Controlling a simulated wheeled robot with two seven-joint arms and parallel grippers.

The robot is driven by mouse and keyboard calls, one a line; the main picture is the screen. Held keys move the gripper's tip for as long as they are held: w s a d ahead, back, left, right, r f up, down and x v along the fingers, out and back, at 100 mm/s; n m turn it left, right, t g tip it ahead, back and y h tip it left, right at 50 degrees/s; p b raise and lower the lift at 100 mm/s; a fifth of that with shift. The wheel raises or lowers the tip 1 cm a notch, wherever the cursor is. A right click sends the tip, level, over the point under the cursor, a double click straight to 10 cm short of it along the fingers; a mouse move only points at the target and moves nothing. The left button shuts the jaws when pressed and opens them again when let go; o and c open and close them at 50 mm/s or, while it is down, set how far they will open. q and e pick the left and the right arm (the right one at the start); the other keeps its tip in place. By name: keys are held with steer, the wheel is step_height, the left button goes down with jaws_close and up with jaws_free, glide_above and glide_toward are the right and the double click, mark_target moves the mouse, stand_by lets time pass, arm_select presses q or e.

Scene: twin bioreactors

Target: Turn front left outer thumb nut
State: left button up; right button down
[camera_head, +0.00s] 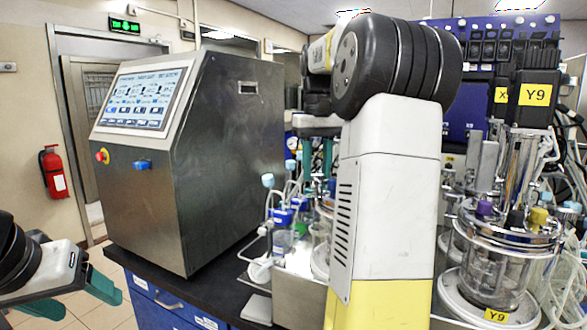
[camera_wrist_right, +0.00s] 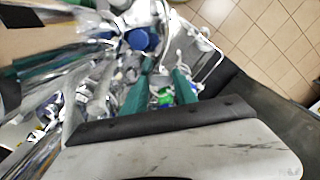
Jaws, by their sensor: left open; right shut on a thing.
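My right gripper (camera_head: 317,178) points down at the head of the left reactor (camera_head: 320,246), which my own right arm mostly hides in the head view. In the right wrist view, the green fingers of my right gripper (camera_wrist_right: 164,70) close on a small part among the crowded lid fittings. The part is too small and blurred to make out; it lies where a thumb nut could be. My left gripper (camera_head: 94,304) is open and empty at the lower left, away from the reactors.
A steel control cabinet (camera_head: 190,170) with a screen stands on the dark bench (camera_head: 215,290). Blue-capped bottles (camera_head: 282,238) and tubing crowd the left reactor. The right reactor (camera_head: 492,270), labelled Y9, stands beyond my arm. Tiled floor (camera_wrist_right: 270,40) is free beside the bench.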

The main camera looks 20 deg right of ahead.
steer(key=m, duration=0.4)
steer(key=shift+m, duration=0.3)
steer(key=m, duration=0.4)
stand_by(0.3)
steer(key=c, duration=1)
jaws_free()
steer(key=shift+o, duration=0.2)
steer(key=shift+r, duration=3.95)
